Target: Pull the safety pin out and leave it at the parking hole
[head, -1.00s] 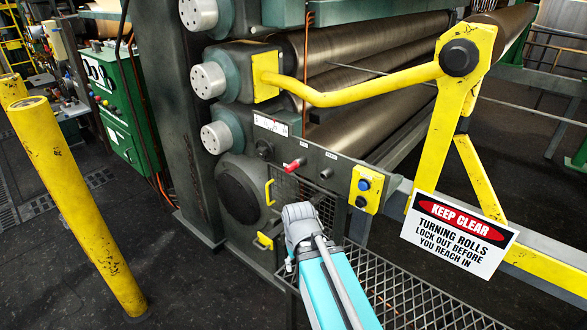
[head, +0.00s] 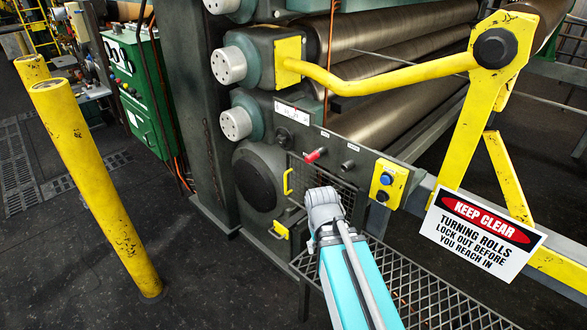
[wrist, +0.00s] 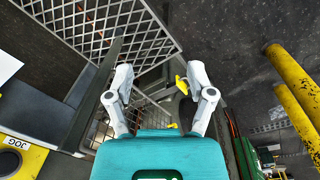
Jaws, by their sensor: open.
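The safety pin (head: 315,154) has a red handle and sticks out of the dark panel below the rolls in the head view. To its right on the same panel is a small round grey fitting (head: 348,165), which may be the parking hole; the label above is too small to read. My wrist reaches toward the panel below the pin, and hides its own fingers in the head view. In the wrist view my gripper (wrist: 160,80) is open, its two fingers wide apart with nothing between them. The red pin is not seen in the wrist view.
A yellow button box (head: 387,182) stands right of the panel. A mesh guard and yellow handles (head: 288,182) are close to my wrist. A grated shelf (head: 420,295) lies below my arm. A keep-clear sign (head: 482,232) hangs at right. Yellow posts (head: 95,185) stand at left on open floor.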

